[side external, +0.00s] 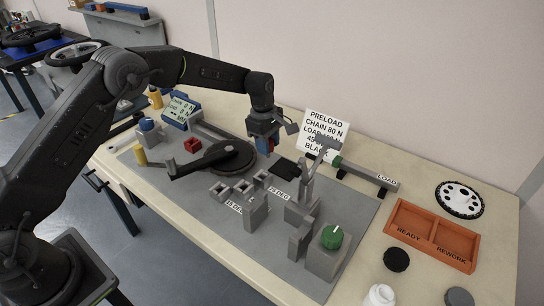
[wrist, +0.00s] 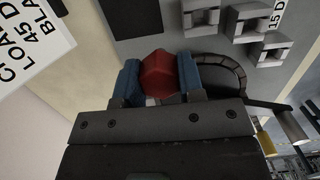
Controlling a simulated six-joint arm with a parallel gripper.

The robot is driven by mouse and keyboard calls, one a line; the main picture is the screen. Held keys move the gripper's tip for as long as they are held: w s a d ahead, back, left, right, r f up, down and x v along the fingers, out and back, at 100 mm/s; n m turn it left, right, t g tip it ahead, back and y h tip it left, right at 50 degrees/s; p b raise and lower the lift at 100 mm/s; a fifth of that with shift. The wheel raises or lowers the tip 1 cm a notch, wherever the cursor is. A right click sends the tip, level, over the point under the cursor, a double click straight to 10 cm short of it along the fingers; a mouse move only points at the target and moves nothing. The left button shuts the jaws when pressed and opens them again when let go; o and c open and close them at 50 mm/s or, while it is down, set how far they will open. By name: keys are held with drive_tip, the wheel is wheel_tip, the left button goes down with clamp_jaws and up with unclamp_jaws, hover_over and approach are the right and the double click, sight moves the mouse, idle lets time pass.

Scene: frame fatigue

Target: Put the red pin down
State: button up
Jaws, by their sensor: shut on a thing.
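The red pin (wrist: 159,72) is held between the two blue fingers of my gripper (wrist: 158,80) in the wrist view. Its rounded, faceted red end shows; the rest is hidden by the fingers and gripper body. In the side view my gripper (side external: 264,143) points down over the grey mat (side external: 215,255), behind the black disc (side external: 230,155) and left of the printed sign. The pin is mostly hidden there, and I cannot tell whether it touches anything below.
A red block (side external: 192,146) sits left of the disc. Grey blocks with square openings (side external: 243,187) stand in front. The sign (side external: 324,130) and a grey bar marked LOAD (side external: 368,173) are to the right. An orange tray (side external: 408,222) with two compartments lies farther right.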

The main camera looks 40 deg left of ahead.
drive_tip(key=shift+w+d+f, duration=0.2)
drive_tip(key=shift+d+f, duration=0.2)
drive_tip(key=shift+d, duration=0.15)
drive_tip(key=shift+f, duration=1.9)
drive_tip(key=shift+f, duration=0.15)
drive_tip(key=o, duration=1)
drive_tip(key=r, duration=0.4)
drive_tip(key=a+r, duration=0.1)
drive_tip(key=r, duration=0.7)
drive_tip(key=shift+a+r, duration=0.2)
drive_tip(key=shift+a, duration=0.1)
